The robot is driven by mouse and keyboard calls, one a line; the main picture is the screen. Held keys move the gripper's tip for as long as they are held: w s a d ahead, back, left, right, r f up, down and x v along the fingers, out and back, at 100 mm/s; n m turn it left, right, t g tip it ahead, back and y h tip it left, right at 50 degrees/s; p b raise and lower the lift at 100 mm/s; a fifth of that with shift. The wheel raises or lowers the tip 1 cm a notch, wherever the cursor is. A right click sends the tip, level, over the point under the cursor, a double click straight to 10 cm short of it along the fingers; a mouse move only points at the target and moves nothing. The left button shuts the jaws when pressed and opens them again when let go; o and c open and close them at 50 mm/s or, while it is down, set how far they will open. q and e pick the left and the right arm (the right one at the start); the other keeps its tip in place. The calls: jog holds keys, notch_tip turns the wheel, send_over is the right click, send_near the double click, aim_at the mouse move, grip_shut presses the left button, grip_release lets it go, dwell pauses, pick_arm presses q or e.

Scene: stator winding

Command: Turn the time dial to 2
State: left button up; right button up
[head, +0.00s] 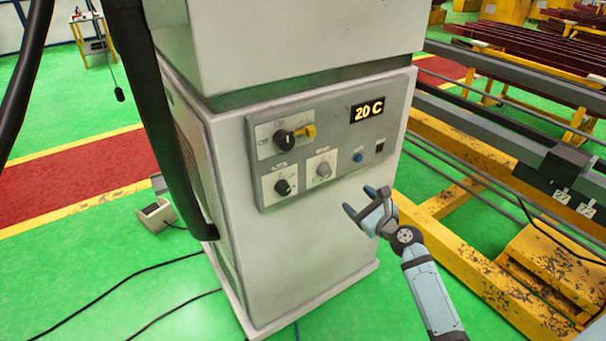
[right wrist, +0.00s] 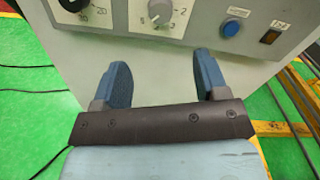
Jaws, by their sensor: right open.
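A grey dial (head: 323,170) sits low on the control panel (head: 340,128) of a white cabinet. In the right wrist view this dial (right wrist: 160,12) is cut by the top edge, with a 2 to its right; I cannot clearly tell its setting. A black dial (head: 283,187) is to its left, with 20 and 30 by it in the wrist view (right wrist: 75,3). The dials' name labels are too small to read. My right gripper (head: 360,200) is open and empty, below and right of the grey dial, apart from the panel. My left gripper is out of view.
The display (head: 367,111) reads 20 C. Yellow rails (head: 490,160) stand right of the cabinet.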

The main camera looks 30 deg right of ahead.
aim_at(328, 173)
jog(key=w, duration=0.9)
jog(key=w+a, duration=0.1)
jog(key=w, duration=0.4)
jog(key=shift+r, duration=0.1)
jog(key=shift+s, duration=0.1)
jog(key=shift+c, duration=0.2)
jog(key=c, duration=0.9)
